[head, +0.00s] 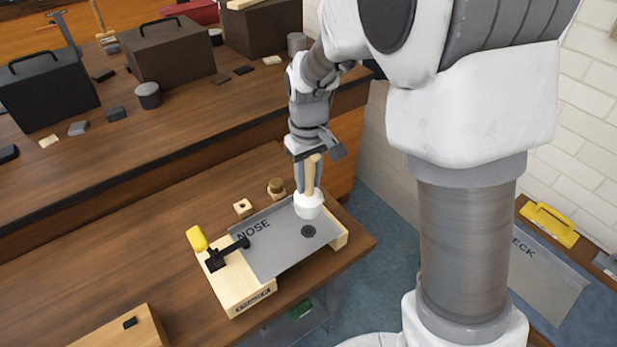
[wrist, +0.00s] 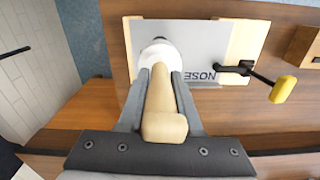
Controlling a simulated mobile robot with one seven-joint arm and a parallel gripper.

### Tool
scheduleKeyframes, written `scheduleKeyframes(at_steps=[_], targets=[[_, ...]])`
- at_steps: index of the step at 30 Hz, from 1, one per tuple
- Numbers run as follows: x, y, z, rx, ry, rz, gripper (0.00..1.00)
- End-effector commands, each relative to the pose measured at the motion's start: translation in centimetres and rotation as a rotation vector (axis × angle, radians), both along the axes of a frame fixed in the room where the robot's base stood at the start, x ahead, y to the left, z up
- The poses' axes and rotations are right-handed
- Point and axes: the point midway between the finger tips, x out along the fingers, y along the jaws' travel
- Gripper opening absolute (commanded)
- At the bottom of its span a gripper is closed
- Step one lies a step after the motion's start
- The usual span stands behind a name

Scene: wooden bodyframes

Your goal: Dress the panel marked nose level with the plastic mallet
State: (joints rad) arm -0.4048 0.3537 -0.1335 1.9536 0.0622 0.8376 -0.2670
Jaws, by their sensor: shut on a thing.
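The plastic mallet (head: 309,201) has a white head and a pale wooden handle. My gripper (head: 308,165) is shut on its handle, which points up with the head below. In the wrist view my gripper's fingers (wrist: 159,90) lie on both sides of the handle (wrist: 163,117). The grey panel marked NOSE (head: 281,252) lies on a wooden block fixture (head: 243,286). The mallet head is over the panel's far right corner; I cannot tell whether it touches. A dark round spot (head: 308,231) shows on the panel. A black toggle clamp with a yellow handle (head: 197,239) is at the panel's left edge.
A raised shelf with dark toolboxes (head: 172,52) and small items runs along the back. Another wooden block (head: 125,330) is at front left. A second panel (head: 541,277) lies on the right.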

Motion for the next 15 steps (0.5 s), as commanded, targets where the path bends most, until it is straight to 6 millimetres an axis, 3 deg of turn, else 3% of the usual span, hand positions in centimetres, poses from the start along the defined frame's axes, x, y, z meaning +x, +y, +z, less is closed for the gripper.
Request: scheduleKeyframes(at_steps=[8, 15], targets=[[0.0, 0.0, -0.4, 0.000, 0.000, 0.000, 0.00], [0.0, 0.0, -5.2, -0.001, 0.002, 0.000, 0.00]])
